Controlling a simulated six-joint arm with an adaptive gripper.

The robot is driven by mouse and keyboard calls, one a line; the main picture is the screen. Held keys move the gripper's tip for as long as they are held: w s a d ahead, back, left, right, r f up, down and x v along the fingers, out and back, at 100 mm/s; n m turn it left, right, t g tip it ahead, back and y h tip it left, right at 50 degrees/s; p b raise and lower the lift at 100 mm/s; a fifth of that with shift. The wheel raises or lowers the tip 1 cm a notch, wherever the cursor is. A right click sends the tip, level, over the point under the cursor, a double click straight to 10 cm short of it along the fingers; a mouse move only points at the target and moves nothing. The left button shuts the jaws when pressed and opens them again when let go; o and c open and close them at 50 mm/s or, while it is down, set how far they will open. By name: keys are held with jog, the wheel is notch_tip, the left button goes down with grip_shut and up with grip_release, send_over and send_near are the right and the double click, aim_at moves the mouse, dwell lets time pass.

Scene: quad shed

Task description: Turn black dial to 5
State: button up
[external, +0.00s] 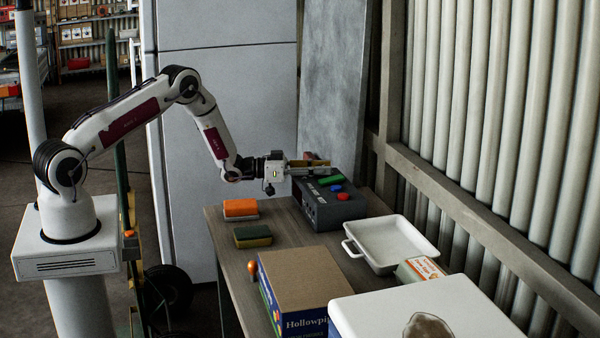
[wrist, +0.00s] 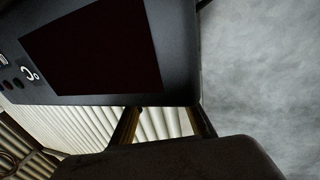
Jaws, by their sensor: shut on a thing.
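A dark grey control box (external: 335,208) stands at the far end of the bench, with pale lettering on its front. Its top carries a green piece (external: 330,180), a red button (external: 343,196) and a blue one (external: 336,188). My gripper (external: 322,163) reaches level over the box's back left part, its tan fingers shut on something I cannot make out. In the wrist view, the two fingers (wrist: 166,124) stand between a dark unit (wrist: 178,40) with a dark red panel and a dark rounded shape (wrist: 170,160). I cannot make out the black dial or its marks.
An orange-topped block (external: 240,208) and a green-topped block (external: 253,236) lie left of the box. A white tray (external: 350,249), a cardboard-topped box (external: 305,277) and a white-lidded box (external: 440,310) stand nearer. A corrugated wall (external: 500,120) bounds the bench on the right.

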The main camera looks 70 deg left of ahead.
jog(key=o, duration=0.8)
jog(key=shift+o, duration=0.2)
jog(key=shift+s, duration=0.15)
jog(key=v, duration=1.1)
jog(key=shift+s, duration=0.35)
jog(key=shift+a, duration=0.15)
